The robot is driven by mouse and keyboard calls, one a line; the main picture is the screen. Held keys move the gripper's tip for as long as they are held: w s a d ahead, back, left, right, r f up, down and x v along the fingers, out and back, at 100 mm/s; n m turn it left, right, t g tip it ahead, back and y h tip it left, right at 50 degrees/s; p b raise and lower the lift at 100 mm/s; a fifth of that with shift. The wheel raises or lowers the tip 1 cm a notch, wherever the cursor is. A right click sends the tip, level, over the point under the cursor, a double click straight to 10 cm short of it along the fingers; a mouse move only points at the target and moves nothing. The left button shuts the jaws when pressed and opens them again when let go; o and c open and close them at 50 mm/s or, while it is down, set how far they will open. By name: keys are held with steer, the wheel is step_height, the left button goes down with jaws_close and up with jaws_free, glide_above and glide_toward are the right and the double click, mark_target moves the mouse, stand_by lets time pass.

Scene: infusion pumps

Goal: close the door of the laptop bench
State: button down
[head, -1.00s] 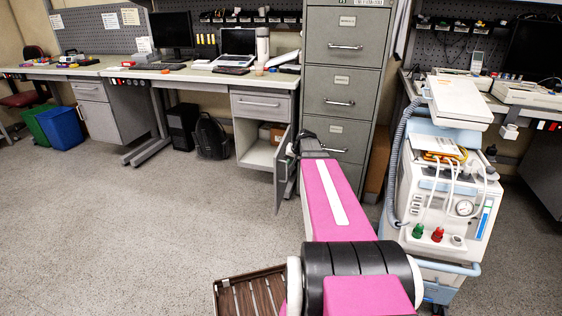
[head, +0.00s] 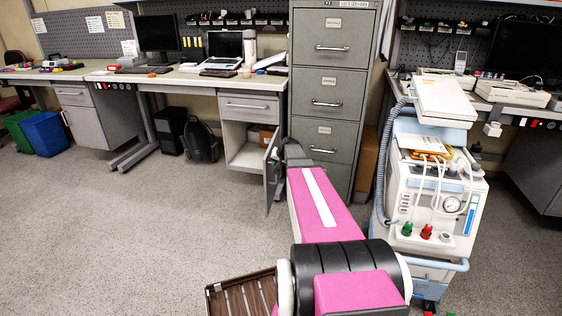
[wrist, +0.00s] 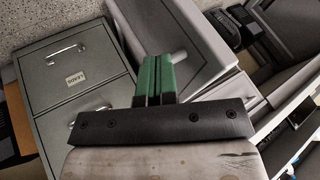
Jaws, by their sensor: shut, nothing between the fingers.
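The laptop bench (head: 210,82) stands at the middle back with an open laptop (head: 228,50) on it. Its lower cabinet (head: 240,152) is under a closed drawer, and the inside shows. The grey door (head: 272,175) is swung open, hinged on the cabinet's right side and jutting toward me. My arm reaches to the door's right side, with the gripper end close to its outer face; I cannot tell whether they touch. In the wrist view my gripper (wrist: 154,75) shows green fingers together, empty, over a grey panel (wrist: 155,30) that looks like the door.
A tall grey filing cabinet (head: 331,75) stands right beside the bench, close to my arm. A white medical machine (head: 432,190) on a cart is to the right. A brown slatted tray (head: 240,298) is at the front. The floor (head: 120,240) to the left is clear.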

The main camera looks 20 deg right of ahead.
steer(key=shift+w+a, duration=0.3)
steer(key=shift+a, duration=0.25)
steer(key=shift+w+a, duration=0.25)
steer(key=shift+a, duration=0.3)
